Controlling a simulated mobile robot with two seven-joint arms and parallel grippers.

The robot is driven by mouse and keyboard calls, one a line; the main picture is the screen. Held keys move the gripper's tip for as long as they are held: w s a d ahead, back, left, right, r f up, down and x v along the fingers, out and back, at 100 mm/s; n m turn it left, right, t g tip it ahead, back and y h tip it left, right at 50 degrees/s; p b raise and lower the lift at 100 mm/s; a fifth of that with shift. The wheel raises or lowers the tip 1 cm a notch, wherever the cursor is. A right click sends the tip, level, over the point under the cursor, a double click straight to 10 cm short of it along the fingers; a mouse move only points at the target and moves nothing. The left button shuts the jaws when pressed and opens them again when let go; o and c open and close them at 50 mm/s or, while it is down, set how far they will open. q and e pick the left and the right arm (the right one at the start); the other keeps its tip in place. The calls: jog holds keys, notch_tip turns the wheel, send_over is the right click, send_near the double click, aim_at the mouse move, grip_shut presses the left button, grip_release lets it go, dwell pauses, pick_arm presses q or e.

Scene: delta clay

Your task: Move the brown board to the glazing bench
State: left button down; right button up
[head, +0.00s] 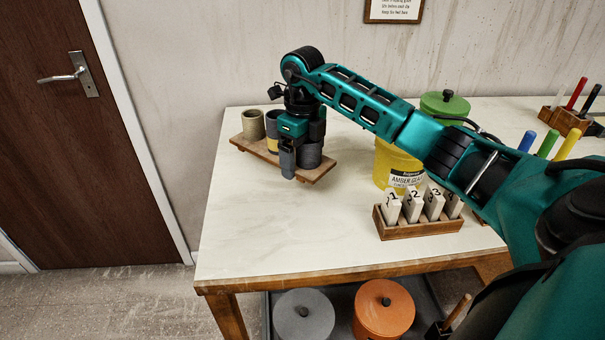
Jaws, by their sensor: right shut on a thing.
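The brown board (318,174) is at the back left corner of a white-topped wooden bench (270,235), which looks like the glazing bench. Cups stand on the board: a beige one (253,124) at its left end, a dark one with a yellow lower part (271,144) near the middle, and a dark grey one (311,156) at the right. My right gripper (288,172) points down at the board's front edge and is shut on it. The gripper hides part of the board and cups. I cannot tell whether the board touches the bench top. My left gripper is out of view.
A yellow amber glaze bucket (389,163) and a wooden rack (420,229) of numbered tiles stand under and beside my right arm. A green lid (445,103) shows behind. Grey (305,318) and orange (384,310) lidded containers sit below. The bench's front left is clear.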

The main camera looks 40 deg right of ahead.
aim_at(303, 185)
jog(key=shift+w+f, duration=0.1)
jog(key=shift+f, duration=2.2)
jog(key=o, duration=0.9)
jog(key=shift+o, duration=0.2)
jog(key=shift+r, duration=0.3)
notch_tip(303, 185, up, 11)
jog(key=shift+r, duration=0.2)
